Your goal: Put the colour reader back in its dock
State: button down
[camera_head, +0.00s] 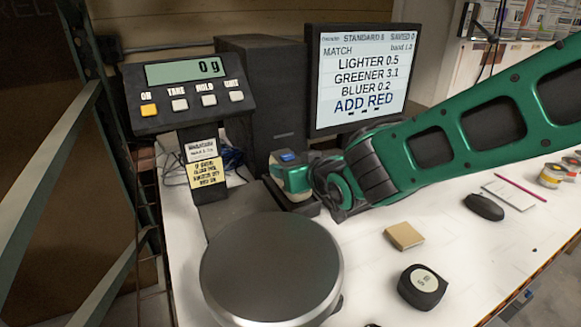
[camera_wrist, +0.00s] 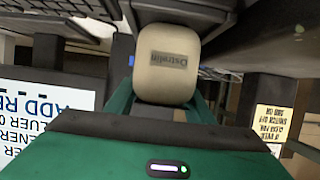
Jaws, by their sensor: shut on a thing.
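A dark base, seemingly the dock (camera_head: 305,208), lies directly below the reader. I cannot tell whether the reader touches it or is seated in it.
The scale's round pan (camera_head: 271,268) and its display (camera_head: 187,85) stand to the left and in front. A monitor (camera_head: 362,75) and a dark box (camera_head: 262,100) stand behind. A tan block (camera_head: 404,236), a tape measure (camera_head: 422,287) and a mouse (camera_head: 484,206) lie to the right.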

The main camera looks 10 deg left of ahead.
jog(key=c, duration=0.8)
grip_release()
jog(key=shift+c, duration=0.2)
jog(key=shift+s+d+r, duration=0.15)
jog(key=shift+r, duration=0.05)
jog(key=v, duration=1.1)
jog(key=shift+s, duration=0.25)
jog(key=shift+d, duration=0.1)
